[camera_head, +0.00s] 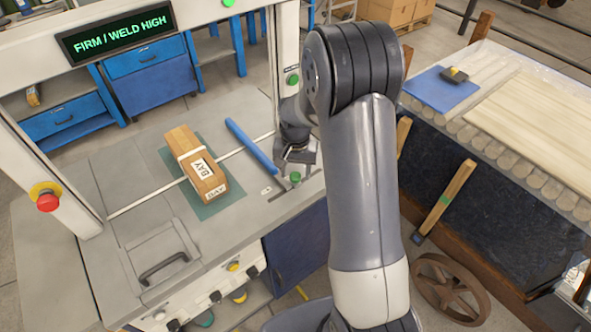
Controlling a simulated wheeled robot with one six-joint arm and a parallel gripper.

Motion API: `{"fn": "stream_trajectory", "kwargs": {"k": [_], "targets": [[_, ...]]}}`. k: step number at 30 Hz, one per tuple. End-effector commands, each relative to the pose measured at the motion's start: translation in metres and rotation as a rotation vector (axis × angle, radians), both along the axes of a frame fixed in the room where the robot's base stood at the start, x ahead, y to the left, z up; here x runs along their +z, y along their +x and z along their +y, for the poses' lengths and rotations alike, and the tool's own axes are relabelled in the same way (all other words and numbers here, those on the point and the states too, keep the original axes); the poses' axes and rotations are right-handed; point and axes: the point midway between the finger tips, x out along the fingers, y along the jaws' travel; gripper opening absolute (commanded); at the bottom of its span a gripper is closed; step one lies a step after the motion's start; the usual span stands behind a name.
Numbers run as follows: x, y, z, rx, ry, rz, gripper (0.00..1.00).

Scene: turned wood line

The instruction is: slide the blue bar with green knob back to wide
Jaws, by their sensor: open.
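The blue bar (250,146) lies slantwise on the grey machine top, to the right of a wooden block. A green knob (295,177) shows just beyond the bar's near end, close to the right edge of the top. My gripper (292,168) is open, just above and beside the knob. I cannot tell whether its fingers stand around the knob or touch it. My gripper and arm hide part of the area right of the bar, and the join between bar and knob is not clear.
A thin pale rod (146,199) crosses the top. A display (117,32) reads FIRM / WELD HIGH. A red button (47,201) is on the left post. A slatted table (540,110) stands right.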

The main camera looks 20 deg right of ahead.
Motion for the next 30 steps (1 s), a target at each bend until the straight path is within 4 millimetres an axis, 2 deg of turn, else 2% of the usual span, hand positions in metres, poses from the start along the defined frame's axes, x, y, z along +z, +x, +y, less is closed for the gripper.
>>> {"fn": "stream_trajectory", "kwargs": {"k": [9, 27, 30], "targets": [[-0.0033, 0.0, -0.0001, 0.0, 0.0, 0.0, 0.52], [-0.0028, 0.0, -0.0001, 0.0, 0.0, 0.0, 0.03], [-0.0028, 0.0, -0.0001, 0.0, 0.0, 0.0, 0.0]]}}
